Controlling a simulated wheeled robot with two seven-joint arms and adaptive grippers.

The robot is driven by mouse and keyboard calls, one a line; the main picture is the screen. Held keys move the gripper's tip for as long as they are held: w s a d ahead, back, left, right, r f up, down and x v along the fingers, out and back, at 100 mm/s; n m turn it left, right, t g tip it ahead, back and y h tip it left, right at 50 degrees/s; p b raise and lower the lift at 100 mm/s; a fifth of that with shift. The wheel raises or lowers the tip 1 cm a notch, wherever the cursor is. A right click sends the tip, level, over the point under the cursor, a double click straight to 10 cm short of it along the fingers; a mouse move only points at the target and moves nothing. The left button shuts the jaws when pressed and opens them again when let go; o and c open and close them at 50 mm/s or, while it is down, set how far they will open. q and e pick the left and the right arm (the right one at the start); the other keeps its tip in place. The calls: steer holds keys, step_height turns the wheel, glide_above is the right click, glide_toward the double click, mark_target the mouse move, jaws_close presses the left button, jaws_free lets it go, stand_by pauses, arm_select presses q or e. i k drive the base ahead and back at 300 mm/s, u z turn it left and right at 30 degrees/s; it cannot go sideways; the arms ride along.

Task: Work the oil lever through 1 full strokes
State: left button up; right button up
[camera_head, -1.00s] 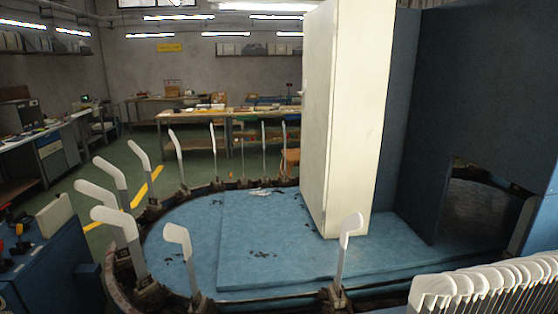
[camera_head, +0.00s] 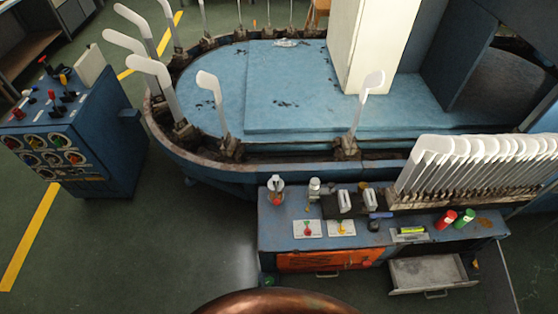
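Neither of my grippers is in view. The blue control console (camera_head: 120,150) stands at the left, with several short levers on its top. A red-knobbed lever (camera_head: 43,62), a yellow-knobbed lever (camera_head: 63,80) and another red-knobbed lever (camera_head: 51,95) show there, along with dark ones. I cannot tell which lever, if any, is the oil lever. A small dispenser with a reddish base (camera_head: 276,192) stands at the left end of the workbench (camera_head: 270,235); its details are too small to read. Nothing of mine touches these things.
The oval blue machine (camera_head: 210,90) carries upright white sock forms (camera_head: 208,82) around its rim. A rack of white forms (camera_head: 475,165) stands at the bench's back right. A bench drawer (camera_head: 430,272) is open towards me. Green floor (camera_head: 130,250) is clear between console and bench.

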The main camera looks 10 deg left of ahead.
mark_target(277, 201)
steer(key=k, duration=0.95)
steer(key=z, duration=0.7)
steer(key=i, duration=0.55)
steer(key=z, duration=0.05)
